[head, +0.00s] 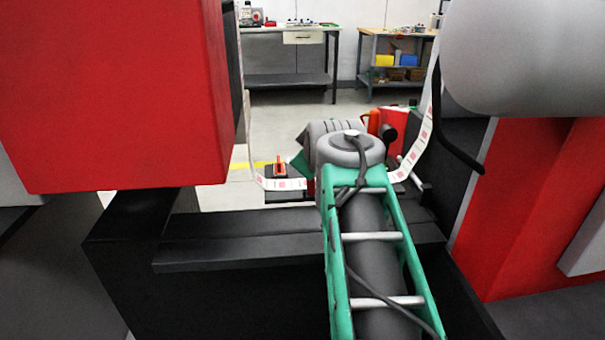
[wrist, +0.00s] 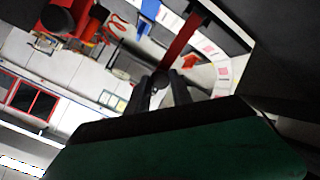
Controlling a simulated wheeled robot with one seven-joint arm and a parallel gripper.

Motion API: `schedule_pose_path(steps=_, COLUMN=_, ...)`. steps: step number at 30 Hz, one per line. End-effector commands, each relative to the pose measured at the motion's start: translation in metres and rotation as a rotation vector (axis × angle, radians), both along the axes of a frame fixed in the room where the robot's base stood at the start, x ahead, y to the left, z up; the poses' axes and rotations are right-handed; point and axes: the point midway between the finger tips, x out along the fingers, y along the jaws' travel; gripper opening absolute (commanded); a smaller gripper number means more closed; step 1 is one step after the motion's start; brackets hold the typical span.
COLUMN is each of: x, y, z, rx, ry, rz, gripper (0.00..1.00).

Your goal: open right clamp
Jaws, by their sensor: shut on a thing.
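In the wrist view my gripper (wrist: 162,82) has its two dark fingers closed around the end of a red bar (wrist: 181,42), which looks like the right clamp's lever. The bar slopes up and right to a dark mount beside the white label strip (wrist: 217,68). In the head view my arm hides the gripper and most of the right clamp. The left clamp (head: 280,168), with a red handle on a black block, stands left of my arm, over the label strip (head: 283,184).
A large red housing (head: 110,90) fills the left, and a red and grey machine body (head: 530,200) stands at right. A black beam (head: 250,250) crosses in front. An orange part (head: 373,122) shows just beyond my arm. Workbenches (head: 290,80) stand far back.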

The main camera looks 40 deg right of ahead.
Motion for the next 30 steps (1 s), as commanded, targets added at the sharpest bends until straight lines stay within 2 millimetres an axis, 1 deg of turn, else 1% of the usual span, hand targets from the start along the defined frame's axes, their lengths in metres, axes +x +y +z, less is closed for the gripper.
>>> schedule_pose_path(steps=1, x=-0.0007, y=0.0019, z=-0.007, rx=0.003, ry=0.004, rz=0.001, gripper=0.0)
schedule_pose_path(steps=8, x=-0.003, y=0.0083, z=-0.0043, rx=0.006, ry=0.01, rz=0.001, gripper=0.0)
schedule_pose_path(steps=30, x=-0.0028, y=0.0079, z=-0.0056, rx=0.009, ry=0.015, rz=0.001, gripper=0.0)
